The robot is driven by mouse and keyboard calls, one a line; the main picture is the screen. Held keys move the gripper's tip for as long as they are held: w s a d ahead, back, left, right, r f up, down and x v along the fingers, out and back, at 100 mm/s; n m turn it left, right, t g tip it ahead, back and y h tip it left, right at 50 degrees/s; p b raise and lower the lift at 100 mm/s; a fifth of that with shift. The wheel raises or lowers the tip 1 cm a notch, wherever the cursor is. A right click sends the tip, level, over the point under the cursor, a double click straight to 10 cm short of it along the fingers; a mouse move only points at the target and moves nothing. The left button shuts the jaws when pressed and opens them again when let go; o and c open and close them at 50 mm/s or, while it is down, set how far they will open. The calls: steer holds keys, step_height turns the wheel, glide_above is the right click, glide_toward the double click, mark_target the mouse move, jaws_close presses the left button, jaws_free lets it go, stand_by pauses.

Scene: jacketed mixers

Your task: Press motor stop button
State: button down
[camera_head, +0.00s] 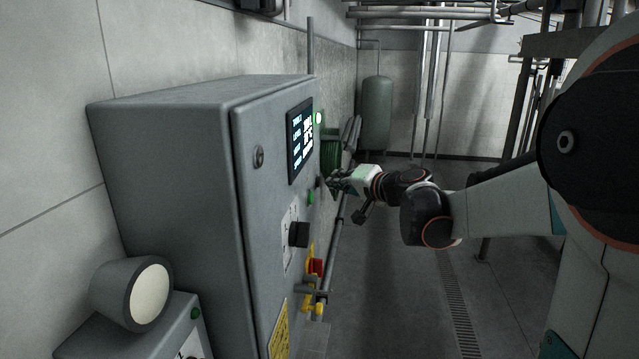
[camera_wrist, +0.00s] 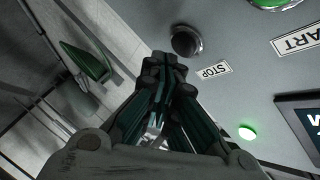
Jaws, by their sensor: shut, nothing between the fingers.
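The stop button is a dark round knob in a metal ring (camera_wrist: 184,43) in the wrist view, beside a white STOP label (camera_wrist: 212,70). It is on the door of a grey control cabinet (camera_head: 270,190). My gripper (camera_wrist: 168,66) is shut and empty, its tips just below the button in the wrist view. I cannot tell whether they touch it. In the head view my gripper (camera_head: 331,182) is close to the cabinet's face, next to a green button (camera_head: 311,197). The START label (camera_wrist: 298,42) lies to the right in the wrist view.
The cabinet has a lit display (camera_head: 300,141), a green lamp (camera_head: 318,118), a black rotary knob (camera_head: 299,235) and a red switch handle (camera_head: 317,267). A round white-faced lamp or gauge (camera_head: 148,294) stands near left. The floor right of the cabinet is open, with a drain grate (camera_head: 457,308).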

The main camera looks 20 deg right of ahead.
steer(key=shift+a, duration=0.15)
steer(key=shift+w+a, duration=0.5)
steer(key=shift+a, duration=0.15)
stand_by(1.0)
steer(key=shift+d, duration=0.15)
stand_by(0.3)
steer(key=shift+s+d+b, duration=0.3)
steer(key=shift+s+d, duration=0.2)
steer(key=shift+d, duration=0.15)
steer(key=s+d, duration=0.1)
steer(key=d, duration=0.1)
steer(key=s+d, duration=0.1)
steer(key=d, duration=0.1)
steer(key=shift+s, duration=0.4)
stand_by(0.6)
